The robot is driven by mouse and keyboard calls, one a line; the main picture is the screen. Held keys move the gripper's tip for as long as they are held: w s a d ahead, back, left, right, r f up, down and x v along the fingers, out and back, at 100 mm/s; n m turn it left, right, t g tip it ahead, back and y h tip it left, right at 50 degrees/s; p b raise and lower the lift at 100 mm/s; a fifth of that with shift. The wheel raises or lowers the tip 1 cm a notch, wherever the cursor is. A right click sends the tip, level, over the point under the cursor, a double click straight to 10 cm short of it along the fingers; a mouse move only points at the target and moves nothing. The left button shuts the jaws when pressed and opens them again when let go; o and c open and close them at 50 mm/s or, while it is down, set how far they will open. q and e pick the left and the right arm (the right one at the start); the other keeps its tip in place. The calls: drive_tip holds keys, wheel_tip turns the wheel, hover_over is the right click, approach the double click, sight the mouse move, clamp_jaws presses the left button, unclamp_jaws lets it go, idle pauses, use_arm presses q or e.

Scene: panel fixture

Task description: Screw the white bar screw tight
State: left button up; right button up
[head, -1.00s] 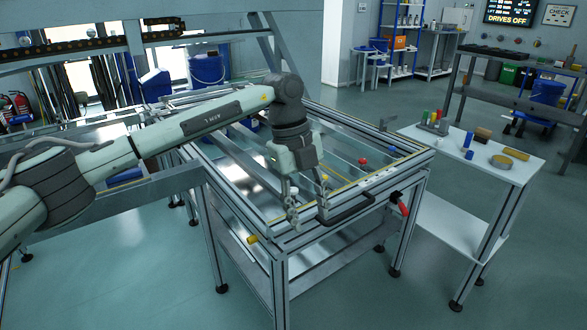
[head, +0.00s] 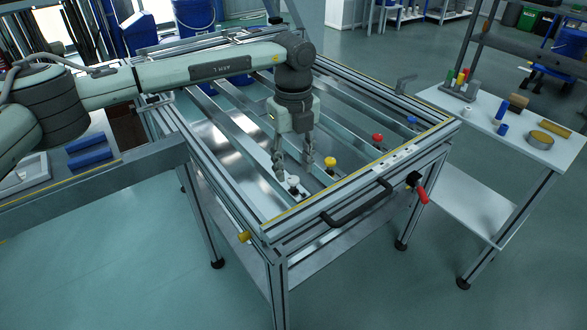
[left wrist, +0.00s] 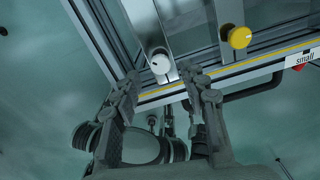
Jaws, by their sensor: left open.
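The white bar screw (head: 293,181) has a round white knob and stands on a metal bar near the front left of the panel frame (head: 345,190). It also shows in the left wrist view (left wrist: 160,63), just beyond the fingertips and roughly midway between them. My left gripper (head: 294,171) points down over the bars with its fingers apart and empty. It is close to the white screw; I see no grip on it, and the exact height gap is unclear. My right gripper is in neither view.
A yellow knob (head: 330,162) stands close right of my left gripper, with red (head: 377,138) and blue (head: 411,121) knobs farther along. A black handle (head: 357,204) and a red-handled part (head: 421,194) sit on the frame's front. A white side table (head: 480,125) holds small parts.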

sight(293, 183)
use_arm(q)
drive_tip(key=shift+f, duration=1.25)
clamp_jaws()
